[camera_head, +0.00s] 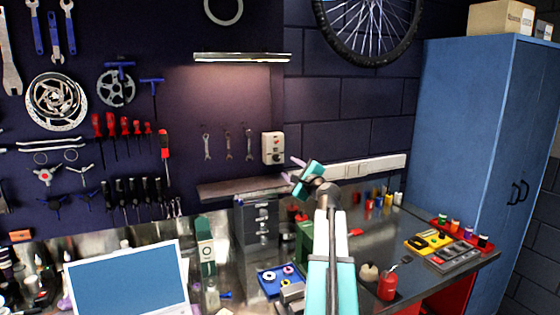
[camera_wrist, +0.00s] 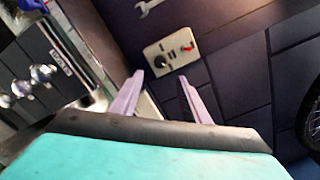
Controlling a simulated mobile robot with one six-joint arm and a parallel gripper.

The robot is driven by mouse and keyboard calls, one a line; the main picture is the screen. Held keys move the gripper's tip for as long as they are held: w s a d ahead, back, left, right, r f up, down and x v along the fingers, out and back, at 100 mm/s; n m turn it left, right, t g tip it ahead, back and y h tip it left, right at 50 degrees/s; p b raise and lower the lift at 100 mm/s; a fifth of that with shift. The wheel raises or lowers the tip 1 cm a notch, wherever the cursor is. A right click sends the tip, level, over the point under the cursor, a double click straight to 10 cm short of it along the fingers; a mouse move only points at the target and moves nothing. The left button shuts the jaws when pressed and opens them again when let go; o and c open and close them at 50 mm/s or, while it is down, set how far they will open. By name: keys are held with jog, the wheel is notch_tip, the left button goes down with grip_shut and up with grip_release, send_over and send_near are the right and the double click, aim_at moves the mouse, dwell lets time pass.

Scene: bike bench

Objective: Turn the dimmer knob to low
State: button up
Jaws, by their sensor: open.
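The dimmer is a cream wall plate (camera_head: 273,148) on the dark wall, below the lit lamp bar. In the wrist view its dark round knob (camera_wrist: 163,60) sits beside a small red part (camera_wrist: 187,47). The setting of the knob is too small to read. My gripper (camera_head: 294,168) is to the right of and below the plate in the head view, tilted, with pale purple fingers. In the wrist view my gripper (camera_wrist: 162,82) has its fingers apart with nothing between them. The plate shows beyond the fingertips, apart from them.
A wooden shelf (camera_head: 240,187) runs along the wall below the plate. A grey drawer unit (camera_head: 257,220) stands under it. A white power strip (camera_head: 362,168) is on the wall to the right. Spanners (camera_head: 228,143) hang left of the plate.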

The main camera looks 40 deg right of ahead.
aim_at(278, 159)
jog(key=shift+p+x, duration=1.55)
jog(key=shift+x, duration=4.1)
jog(key=c, duration=1.1)
jog(key=shift+o, duration=0.2)
